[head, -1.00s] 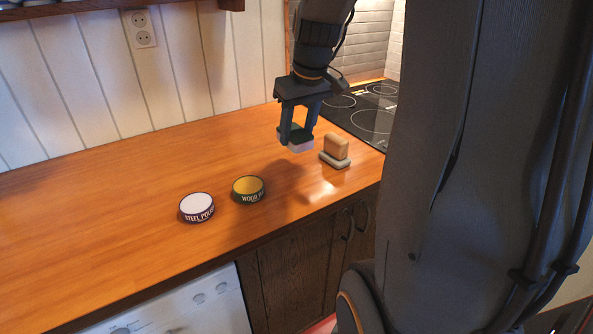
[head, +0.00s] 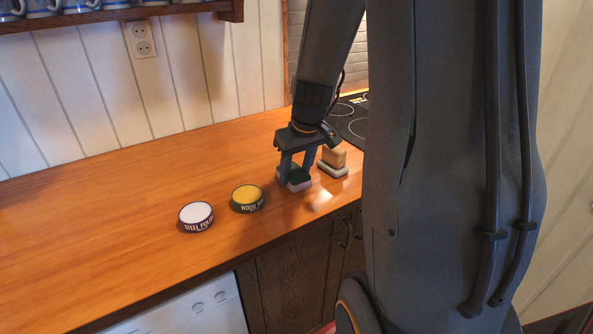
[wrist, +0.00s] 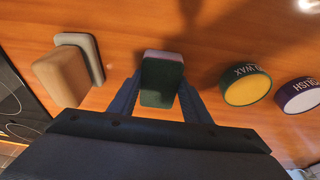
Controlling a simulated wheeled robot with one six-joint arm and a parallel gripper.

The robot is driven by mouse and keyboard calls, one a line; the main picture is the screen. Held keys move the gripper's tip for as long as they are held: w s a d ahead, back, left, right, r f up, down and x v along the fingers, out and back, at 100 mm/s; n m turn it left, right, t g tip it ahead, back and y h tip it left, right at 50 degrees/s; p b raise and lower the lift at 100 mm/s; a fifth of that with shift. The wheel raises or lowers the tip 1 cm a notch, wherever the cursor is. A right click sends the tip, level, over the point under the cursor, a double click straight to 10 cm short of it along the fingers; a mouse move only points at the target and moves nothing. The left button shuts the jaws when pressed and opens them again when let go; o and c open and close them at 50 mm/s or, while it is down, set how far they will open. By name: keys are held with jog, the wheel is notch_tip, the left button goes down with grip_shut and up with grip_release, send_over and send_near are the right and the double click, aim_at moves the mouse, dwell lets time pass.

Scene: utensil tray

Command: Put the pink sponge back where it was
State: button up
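The pink sponge (head: 300,187), pink below with a dark green top layer, is between the fingers of my gripper (head: 297,174). In the wrist view the sponge (wrist: 161,84) shows mostly its green face with a pinkish far edge. The fingers (wrist: 160,95) press on its two sides. The sponge is low at the wooden counter (head: 130,225). I cannot tell whether it touches the wood. It is between the wood wax tin and the tan block.
A wood wax tin (head: 248,197) with a yellow top and a steel polish tin (head: 196,215) with a white top stand to the left. A tan block (head: 334,157) on a grey base (head: 332,170) stands close on the right, before the hob (head: 348,118). The left counter is clear.

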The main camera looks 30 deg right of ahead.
jog(key=o, duration=0.5)
jog(key=shift+c, duration=0.2)
jog(key=b+v, duration=0.1)
jog(key=v, duration=1.1)
